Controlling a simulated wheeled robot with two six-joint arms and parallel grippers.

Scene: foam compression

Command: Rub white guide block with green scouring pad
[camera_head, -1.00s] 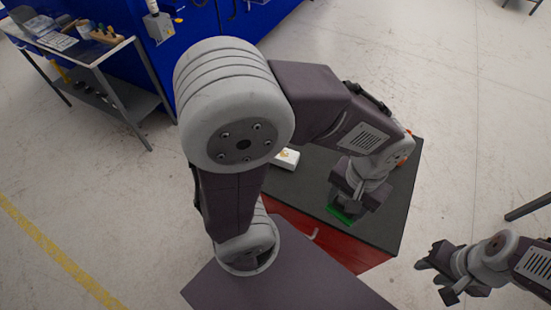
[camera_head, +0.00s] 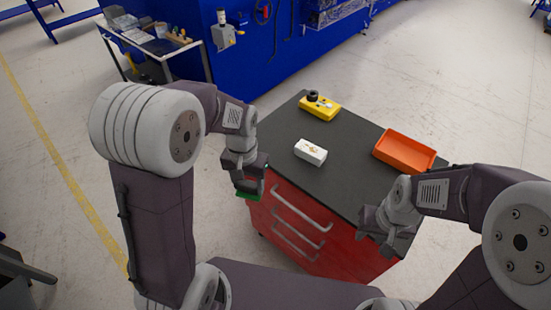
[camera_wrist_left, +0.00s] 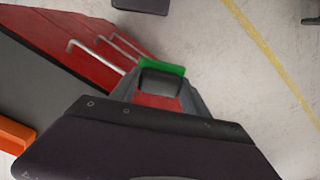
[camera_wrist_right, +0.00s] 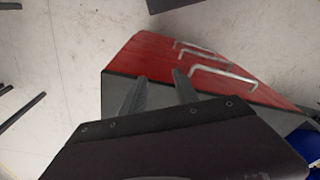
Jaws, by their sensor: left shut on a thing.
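The white guide block (camera_head: 310,153) lies on the dark top of the red cabinet, with small orange marks on its top face. My left gripper (camera_head: 248,185) is shut on the green scouring pad (camera_head: 249,195), just off the cabinet's left front edge and apart from the block. In the left wrist view the green pad (camera_wrist_left: 163,66) shows beyond a grey piece between the fingers. My right gripper (camera_head: 373,232) is over the cabinet's near right part. In the right wrist view its fingers (camera_wrist_right: 157,88) are spread with nothing between them.
The red cabinet (camera_head: 290,222) has metal drawer handles in front. A yellow device (camera_head: 321,108) with a black knob stands at the back of its top, and an orange tray (camera_head: 404,150) at the right. The cabinet top between block and tray is clear.

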